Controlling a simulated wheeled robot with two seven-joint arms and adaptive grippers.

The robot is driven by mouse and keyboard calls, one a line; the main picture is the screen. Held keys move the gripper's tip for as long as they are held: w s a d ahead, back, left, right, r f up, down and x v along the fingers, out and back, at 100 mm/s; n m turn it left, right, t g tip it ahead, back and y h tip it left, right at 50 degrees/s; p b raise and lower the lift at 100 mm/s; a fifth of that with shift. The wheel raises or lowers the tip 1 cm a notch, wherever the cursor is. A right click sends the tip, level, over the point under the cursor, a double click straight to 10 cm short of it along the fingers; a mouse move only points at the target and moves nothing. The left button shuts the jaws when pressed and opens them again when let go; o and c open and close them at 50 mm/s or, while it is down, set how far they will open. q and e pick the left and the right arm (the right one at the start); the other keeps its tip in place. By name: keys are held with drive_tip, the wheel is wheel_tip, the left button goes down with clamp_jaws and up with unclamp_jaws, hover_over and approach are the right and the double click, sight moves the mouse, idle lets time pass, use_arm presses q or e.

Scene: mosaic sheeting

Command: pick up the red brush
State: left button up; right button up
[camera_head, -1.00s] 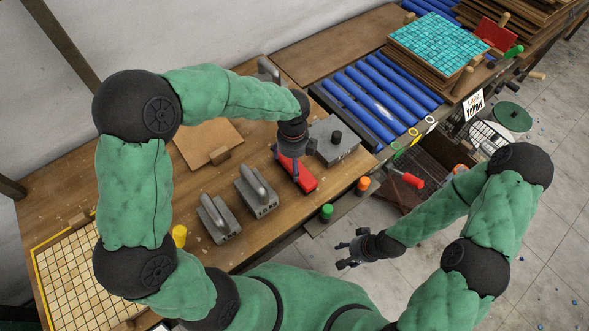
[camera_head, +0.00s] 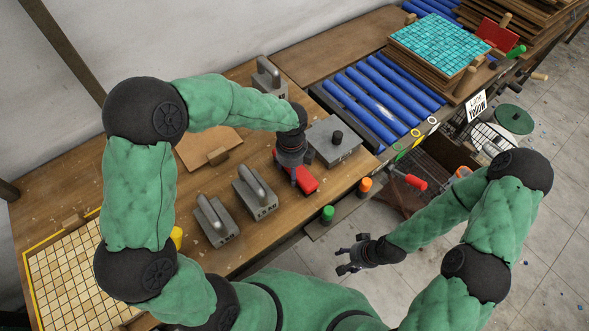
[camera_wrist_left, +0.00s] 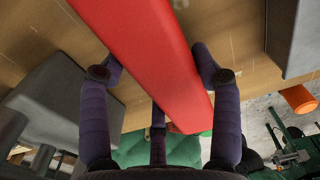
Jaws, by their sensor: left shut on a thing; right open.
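The red brush (camera_head: 308,182) lies on the wooden bench near its front edge, between a grey iron-like tool and a grey block. My left gripper (camera_head: 295,172) reaches down over it from above and hides part of it. In the left wrist view the red brush (camera_wrist_left: 150,50) runs between the fingers of my left gripper (camera_wrist_left: 160,75), which is shut on it. I cannot tell whether the brush is clear of the bench. My right gripper (camera_head: 345,261) is open and empty, out in front of the bench over the floor.
Grey handled tools (camera_head: 255,192) stand left of the brush. A grey block with a black knob (camera_head: 334,142) stands close on its right. Green (camera_head: 327,214) and orange (camera_head: 364,187) cylinders sit at the front edge. Blue rollers (camera_head: 375,100) lie beyond.

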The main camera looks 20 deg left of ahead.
use_arm(q)
drive_tip(key=shift+r, duration=0.1)
drive_tip(key=shift+r+p, duration=0.25)
drive_tip(key=shift+p, duration=0.05)
drive_tip(key=r+p, duration=0.2)
drive_tip(key=r, duration=0.1)
drive_tip(key=shift+d+r, duration=0.1)
drive_tip(key=shift+d, duration=0.1)
drive_tip(key=d+r+p, duration=0.1)
drive_tip(key=d+r, duration=0.1)
drive_tip(key=s+d+r+p, duration=0.1)
drive_tip(key=d+r, duration=0.1)
drive_tip(key=r, duration=0.1)
drive_tip(key=shift+s+d+r, duration=0.15)
drive_tip(key=shift+d+r, duration=0.05)
drive_tip(key=d+r+p, duration=0.1)
drive_tip(key=d, duration=0.2)
drive_tip(key=s+d+r, duration=0.1)
drive_tip(key=d, duration=0.2)
drive_tip(key=s+d+r+p, duration=0.1)
drive_tip(key=d, duration=0.1)
drive_tip(key=shift+s+d+r+p, duration=0.2)
drive_tip(key=shift+d+r+p, duration=0.15)
drive_tip(key=shift+d, duration=0.05)
